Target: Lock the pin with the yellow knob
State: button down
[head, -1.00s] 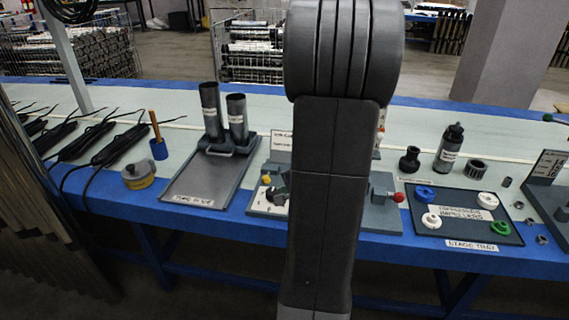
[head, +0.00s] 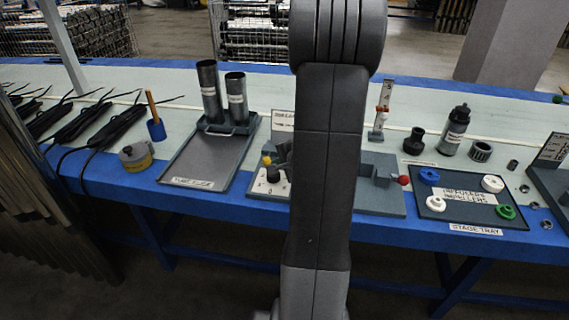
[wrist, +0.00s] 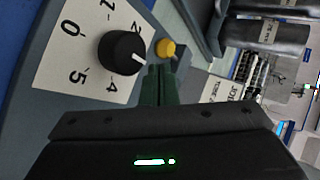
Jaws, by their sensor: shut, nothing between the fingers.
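The yellow knob (wrist: 166,48) is a small round cap on a grey fixture. It also shows in the head view (head: 267,160), left of my arm, at the fixture's left end. My gripper (wrist: 161,70) is shut and empty. Its greenish fingertips are just below the yellow knob in the wrist view; I cannot tell whether they touch it. Beside the knob is a black dial (wrist: 121,53) with a white pointer line, on a white numbered plate (wrist: 66,50). The pin itself cannot be made out. In the head view my arm hides the middle of the fixture (head: 385,203).
A grey tray (head: 205,160) with two upright tubes behind it stands left of the fixture. A red ball knob (head: 404,180) is at the fixture's right end. A dark stage tray (head: 455,208) with coloured rings lies further right. A yellow-grey round item (head: 136,157) sits at left.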

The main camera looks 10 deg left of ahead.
aim_at(269, 163)
jog(key=shift+x, duration=2.3)
jog(key=shift+w+b, duration=0.45)
jog(key=shift+w, duration=0.65)
jog(key=shift+d+r, duration=0.1)
